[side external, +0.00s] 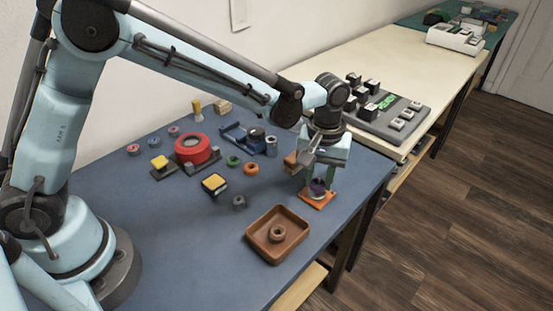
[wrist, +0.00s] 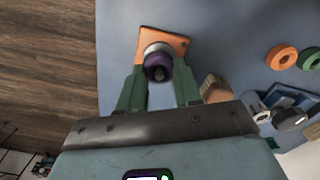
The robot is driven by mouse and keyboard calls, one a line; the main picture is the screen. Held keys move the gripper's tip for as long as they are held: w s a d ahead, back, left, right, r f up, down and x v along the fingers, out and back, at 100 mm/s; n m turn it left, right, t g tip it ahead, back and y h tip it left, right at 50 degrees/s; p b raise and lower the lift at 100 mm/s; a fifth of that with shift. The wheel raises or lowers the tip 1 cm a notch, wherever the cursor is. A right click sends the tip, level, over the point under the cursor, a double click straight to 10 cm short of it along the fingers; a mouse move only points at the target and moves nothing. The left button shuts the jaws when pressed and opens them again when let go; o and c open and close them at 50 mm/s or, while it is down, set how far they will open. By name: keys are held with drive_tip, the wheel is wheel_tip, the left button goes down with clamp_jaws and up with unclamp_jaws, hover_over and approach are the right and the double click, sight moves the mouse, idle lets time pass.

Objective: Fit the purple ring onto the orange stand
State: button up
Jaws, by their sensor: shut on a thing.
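The orange stand (side external: 318,201) has a flat square base near the right edge of the blue table; its base also shows in the wrist view (wrist: 178,44). My gripper (side external: 318,184) points down over the stand, its green fingers shut on the purple ring (wrist: 158,61). The ring also shows dark between the fingers in the side view (side external: 317,187). In the wrist view a pale round part shows just beyond the ring, above the orange base. A dark round centre shows in the ring. I cannot tell whether the ring is around the post or just above it.
A brown tray (side external: 252,240) holding a brown ring (side external: 277,234) stands nearby at the front. A wooden block (wrist: 214,88) is close beside my gripper. Orange (side external: 251,169) and green (side external: 234,161) rings lie to the left. The table's edge is close on the right.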

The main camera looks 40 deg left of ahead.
sight(319, 178)
drive_tip(key=shift+f, duration=0.55)
drive_tip(key=o, duration=0.7)
drive_tip(key=shift+r, duration=5.45)
